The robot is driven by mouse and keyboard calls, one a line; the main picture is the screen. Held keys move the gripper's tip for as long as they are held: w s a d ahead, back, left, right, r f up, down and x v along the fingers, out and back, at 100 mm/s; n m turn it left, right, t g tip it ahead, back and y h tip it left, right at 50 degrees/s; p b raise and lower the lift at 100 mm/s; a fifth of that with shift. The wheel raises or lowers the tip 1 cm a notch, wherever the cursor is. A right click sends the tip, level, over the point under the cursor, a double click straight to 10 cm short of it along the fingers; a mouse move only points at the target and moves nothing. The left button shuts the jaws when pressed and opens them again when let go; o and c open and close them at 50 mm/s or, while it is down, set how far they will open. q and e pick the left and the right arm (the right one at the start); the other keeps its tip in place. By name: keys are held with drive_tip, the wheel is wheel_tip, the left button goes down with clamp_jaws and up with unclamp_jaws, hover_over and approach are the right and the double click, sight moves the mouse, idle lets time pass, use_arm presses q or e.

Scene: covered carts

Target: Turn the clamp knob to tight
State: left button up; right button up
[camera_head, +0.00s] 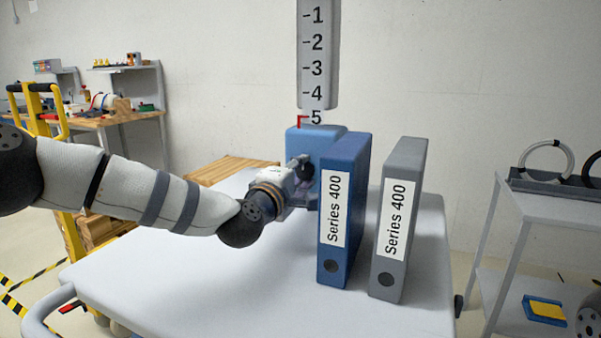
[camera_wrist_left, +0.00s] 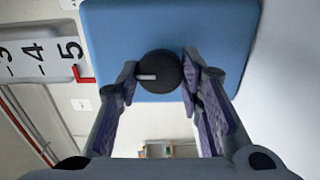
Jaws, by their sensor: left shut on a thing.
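The clamp knob (camera_wrist_left: 165,66) is a round black knob with a white pointer line, on the face of a blue clamp block (camera_head: 301,137). In the left wrist view the pointer line points left, toward the side of the block (camera_wrist_left: 215,30) where the scale (camera_wrist_left: 35,55) is. My left gripper (camera_wrist_left: 160,82) is shut on the knob, one finger on each side. In the head view my left gripper (camera_head: 303,170) is at the block's front face, partly behind the blue binder, and the knob cannot be made out clearly. My right gripper is not in view.
A blue binder (camera_head: 328,268) and a grey binder (camera_head: 386,280) stand upright on the white cart top (camera_head: 230,300), close right of my left gripper. The numbered scale (camera_head: 317,60) rises above the block, with a red marker at 5. The cart's front left is clear.

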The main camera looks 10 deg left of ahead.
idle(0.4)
use_arm(q)
drive_tip(key=o, duration=1.2)
drive_tip(key=shift+c, duration=0.2)
drive_tip(key=s, duration=0.4)
drive_tip(key=s+a, duration=0.1)
drive_tip(key=s, duration=0.3)
drive_tip(key=s+a, duration=0.1)
drive_tip(key=s, duration=0.2)
drive_tip(key=shift+s+a, duration=0.15)
drive_tip(key=shift+s, duration=0.25)
